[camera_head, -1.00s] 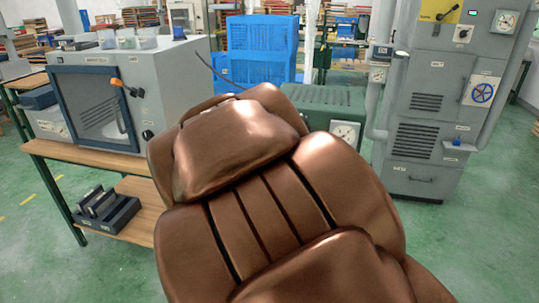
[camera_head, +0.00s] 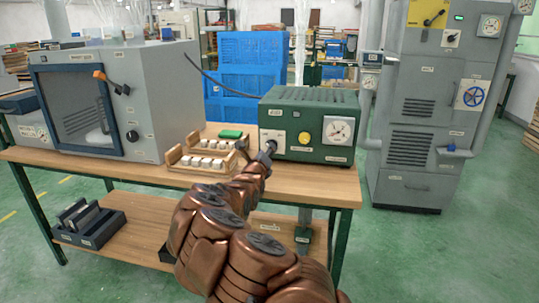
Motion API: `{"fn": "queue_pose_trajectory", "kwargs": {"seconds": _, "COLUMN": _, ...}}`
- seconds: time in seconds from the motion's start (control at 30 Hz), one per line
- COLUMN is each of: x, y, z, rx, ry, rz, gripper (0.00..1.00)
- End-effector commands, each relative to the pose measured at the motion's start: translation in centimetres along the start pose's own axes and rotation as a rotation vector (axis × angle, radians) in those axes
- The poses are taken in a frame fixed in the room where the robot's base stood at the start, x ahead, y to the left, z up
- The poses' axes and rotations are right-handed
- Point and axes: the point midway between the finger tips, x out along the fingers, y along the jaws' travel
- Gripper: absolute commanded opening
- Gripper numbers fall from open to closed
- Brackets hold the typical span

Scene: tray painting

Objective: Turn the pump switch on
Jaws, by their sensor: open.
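A dark green unit (camera_head: 320,105) stands on the right part of the wooden bench in the head view. Its front has a pale switch plate (camera_head: 265,136) at left, a yellow knob (camera_head: 304,137) and a round gauge (camera_head: 340,130). The labels are too small to read, so I cannot confirm which is the pump switch. My gripper (camera_head: 266,150), dark and small at the end of my copper-brown arm, is open at the lower part of the switch plate. It partly hides the plate, and I cannot tell whether it touches.
Wooden racks of white blocks (camera_head: 208,163) and a green block (camera_head: 230,134) sit left of my gripper. A grey cabinet with a window (camera_head: 119,100) stands at the bench's left. A tall grey cabinet (camera_head: 425,120) stands at right. Green floor (camera_head: 420,260) is open in front.

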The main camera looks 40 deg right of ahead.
Motion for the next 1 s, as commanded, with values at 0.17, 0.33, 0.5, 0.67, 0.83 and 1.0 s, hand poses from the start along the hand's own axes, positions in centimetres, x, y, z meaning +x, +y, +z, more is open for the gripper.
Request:
{"fn": "queue_pose_trajectory", "kwargs": {"seconds": 0.17, "x": 0.5, "y": 1.9, "z": -1.2, "rx": -0.063, "ry": 0.003, "rz": 0.039, "gripper": 0.42}}
{"fn": "queue_pose_trajectory", "kwargs": {"seconds": 0.33, "x": 1.5, "y": 1.8, "z": -1.2, "rx": -0.064, "ry": 0.004, "rz": 0.038, "gripper": 0.42}}
{"fn": "queue_pose_trajectory", "kwargs": {"seconds": 0.5, "x": 2.9, "y": 1.9, "z": -1.2, "rx": -0.06, "ry": 0.004, "rz": 0.039, "gripper": 0.42}}
{"fn": "queue_pose_trajectory", "kwargs": {"seconds": 0.67, "x": 4.3, "y": 2.1, "z": -1.1, "rx": -0.059, "ry": 0.003, "rz": 0.041, "gripper": 0.42}}
{"fn": "queue_pose_trajectory", "kwargs": {"seconds": 0.83, "x": 5.7, "y": 2.1, "z": -1.2, "rx": -0.058, "ry": 0.005, "rz": 0.04, "gripper": 0.42}}
{"fn": "queue_pose_trajectory", "kwargs": {"seconds": 1.0, "x": 6.8, "y": 2.3, "z": -1.1, "rx": -0.057, "ry": 0.003, "rz": 0.043, "gripper": 0.42}}
